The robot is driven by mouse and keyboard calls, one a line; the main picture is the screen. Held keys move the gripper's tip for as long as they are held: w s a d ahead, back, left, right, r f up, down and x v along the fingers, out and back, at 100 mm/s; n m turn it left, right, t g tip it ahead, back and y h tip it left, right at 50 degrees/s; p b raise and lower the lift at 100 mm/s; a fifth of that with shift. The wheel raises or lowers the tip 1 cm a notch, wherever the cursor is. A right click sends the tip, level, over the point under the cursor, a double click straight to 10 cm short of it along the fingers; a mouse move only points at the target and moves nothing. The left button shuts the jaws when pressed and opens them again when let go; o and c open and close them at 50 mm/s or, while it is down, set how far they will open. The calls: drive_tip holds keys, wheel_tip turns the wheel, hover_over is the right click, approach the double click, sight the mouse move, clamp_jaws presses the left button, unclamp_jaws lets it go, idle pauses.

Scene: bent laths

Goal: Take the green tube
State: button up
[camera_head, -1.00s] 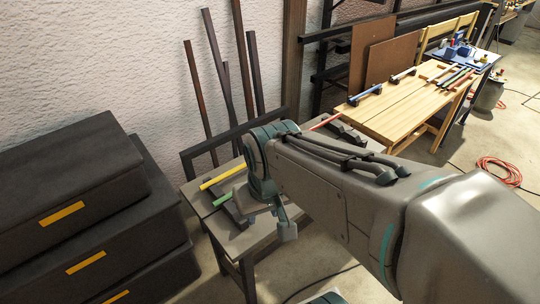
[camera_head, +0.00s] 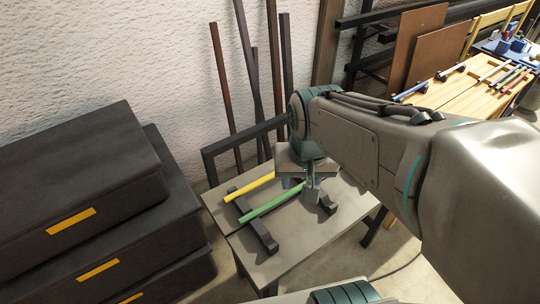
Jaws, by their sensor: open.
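The green tube (camera_head: 268,204) lies on the small grey table (camera_head: 287,241) in the camera_head view. Its left part rests across a dark bar-like support (camera_head: 252,222), and its right end reaches close to my gripper. A yellow tube (camera_head: 249,186) lies behind it, roughly parallel. My gripper (camera_head: 311,198) points down over the table near the right end of the green tube. It is open. I cannot tell whether a finger touches the tube or stands in front of it. My arm and gripper hide the table's back right part.
Black stacked cases (camera_head: 85,210) with yellow labels stand at the left. Dark and rusty bars (camera_head: 226,95) lean on the white wall behind the table. A second dark support (camera_head: 327,204) sits right of my gripper. A wooden workbench (camera_head: 455,97) with tools stands at the far right.

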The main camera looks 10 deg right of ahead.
sight(280, 197)
drive_tip(key=w+f+m+g+b, duration=0.2)
drive_tip(key=w+f+m+b, duration=0.2)
drive_tip(key=w+f+m, duration=0.65)
drive_tip(key=shift+m, duration=0.35)
drive_tip(key=w+f, duration=0.1)
drive_tip(key=f, duration=0.3)
drive_tip(key=w+f+b, duration=0.1)
drive_tip(key=f, duration=0.3)
drive_tip(key=w+f, duration=0.1)
drive_tip(key=f, duration=0.4)
drive_tip(key=shift+a+b, duration=0.15)
drive_tip(key=shift+b, duration=0.2)
drive_tip(key=shift+r, duration=0.1)
clamp_jaws()
